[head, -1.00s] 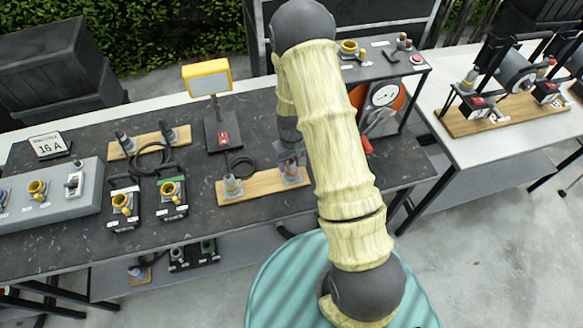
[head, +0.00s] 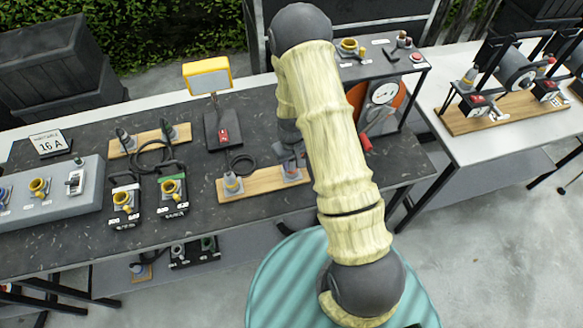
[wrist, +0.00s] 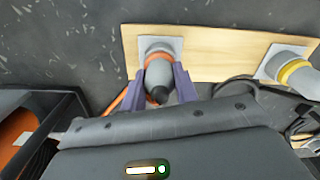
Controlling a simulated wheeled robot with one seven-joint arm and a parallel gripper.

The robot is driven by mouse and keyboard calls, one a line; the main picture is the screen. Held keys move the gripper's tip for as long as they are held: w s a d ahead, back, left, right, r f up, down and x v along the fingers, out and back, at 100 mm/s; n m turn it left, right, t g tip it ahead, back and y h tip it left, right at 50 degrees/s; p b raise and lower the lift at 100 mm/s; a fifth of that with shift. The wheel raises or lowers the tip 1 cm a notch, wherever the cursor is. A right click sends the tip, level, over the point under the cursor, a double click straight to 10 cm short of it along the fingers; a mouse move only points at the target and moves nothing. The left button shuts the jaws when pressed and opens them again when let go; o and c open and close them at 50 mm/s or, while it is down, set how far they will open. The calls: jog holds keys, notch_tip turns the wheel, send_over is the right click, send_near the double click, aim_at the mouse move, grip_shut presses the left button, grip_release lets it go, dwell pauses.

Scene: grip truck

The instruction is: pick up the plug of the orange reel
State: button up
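The orange reel (head: 398,98) stands in a dark frame on the right of the dark table, partly behind my arm. In the wrist view, an orange part in a dark frame (wrist: 20,128) shows at the left edge. A grey plug with a dark tip (wrist: 159,76) sits at a pale square socket plate on a wooden board (wrist: 210,42). An orange cable (wrist: 122,98) shows beside it. My gripper (wrist: 160,82) has its purple fingers on either side of the plug, with no clear gap visible. In the head view, my gripper (head: 291,162) is over the board's right end.
A second grey plug with a yellow ring (wrist: 293,72) is at the other end of the board, with a black cable (wrist: 235,86) nearby. A lamp (head: 207,78) stands behind the board. More yellow and grey connectors stand left. The table's front edge is close.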

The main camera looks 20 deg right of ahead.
jog(key=shift+r, duration=0.1)
notch_tip(320, 180, up, 10)
jog(key=b, duration=0.2)
jog(key=shift+b, duration=0.4)
dwell(0.7)
